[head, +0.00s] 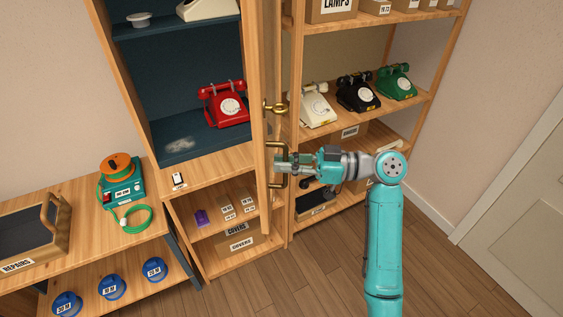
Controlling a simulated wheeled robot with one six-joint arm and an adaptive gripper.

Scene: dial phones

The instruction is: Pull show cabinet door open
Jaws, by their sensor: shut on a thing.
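The show cabinet (123,75) has a wooden frame and dark blue inner walls. Its wooden door (260,70) stands open, seen nearly edge-on at the right of the cabinet. My gripper (284,161) reaches from the right and is shut on the handle. Its fingertips are small and partly hidden against the handle. A red dial phone (223,103) is on the cabinet's lower blue shelf.
A wooden shelf rack (415,108) with white, black and green phones stands close behind the door. A workbench (69,194) is at the left. The wooden floor (290,275) in front is clear. A pale door (518,213) is at the right.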

